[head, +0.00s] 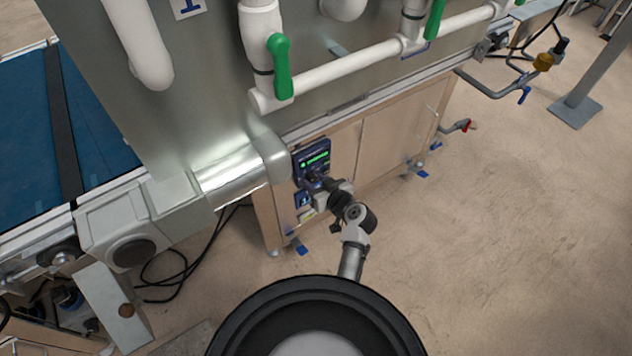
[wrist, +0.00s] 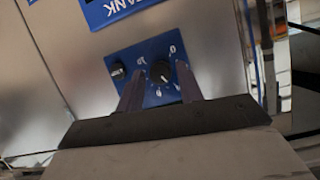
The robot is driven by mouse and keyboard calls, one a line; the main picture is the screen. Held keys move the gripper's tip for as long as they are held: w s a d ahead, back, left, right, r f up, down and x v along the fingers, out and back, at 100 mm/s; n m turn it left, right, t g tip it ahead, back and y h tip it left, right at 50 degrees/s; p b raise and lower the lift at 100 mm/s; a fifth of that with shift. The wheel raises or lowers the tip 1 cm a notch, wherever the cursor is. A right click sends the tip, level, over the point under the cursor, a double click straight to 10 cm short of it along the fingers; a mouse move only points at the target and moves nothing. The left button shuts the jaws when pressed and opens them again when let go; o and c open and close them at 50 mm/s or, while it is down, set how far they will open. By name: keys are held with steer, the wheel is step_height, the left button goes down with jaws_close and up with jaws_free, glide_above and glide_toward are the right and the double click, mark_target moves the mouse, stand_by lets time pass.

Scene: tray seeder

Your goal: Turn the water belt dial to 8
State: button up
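A blue dial plate (wrist: 156,92) on a metal panel shows in the wrist view, with its markings upside down. A round black dial (wrist: 161,71) sits on it with white numbers around it. The dial's setting is too small to read. My gripper (wrist: 161,66) is open, with one finger on each side of the dial in the picture. Whether the fingers touch the dial I cannot tell. In the head view my gripper (head: 315,181) is at the front of the control box (head: 311,150) with a green-lit display, and it hides the dial there.
A smaller black knob (wrist: 117,70) sits on the left of the same plate. A blue label (wrist: 110,10) is above. In the head view, white pipes with green valve handles (head: 281,68) run above the box. Open floor (head: 500,230) lies to the right.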

steer(key=c, duration=0.7)
steer(key=m+y, duration=0.1)
steer(key=m+g+y+b, duration=0.1)
steer(key=m, duration=0.1)
steer(key=shift+w+d, duration=0.2)
steer(key=m+y, duration=0.2)
steer(key=m, duration=0.1)
steer(key=shift+d+f+m+g+b, duration=0.1)
steer(key=shift+f+m+g+b, duration=0.05)
steer(key=shift+m+g+b, duration=0.2)
steer(key=m+y, duration=0.1)
steer(key=m, duration=0.1)
steer(key=m+y, duration=0.1)
steer(key=m, duration=0.2)
steer(key=shift+w+d+f+y+b, duration=0.1)
steer(key=shift+f+y+b, duration=0.05)
steer(key=shift+y+b, duration=0.2)
steer(key=m, duration=0.2)
steer(key=m+t+y, duration=0.1)
steer(key=m, duration=0.2)
steer(key=shift+f+t+y, duration=0.2)
steer(key=shift+t+y, duration=0.05)
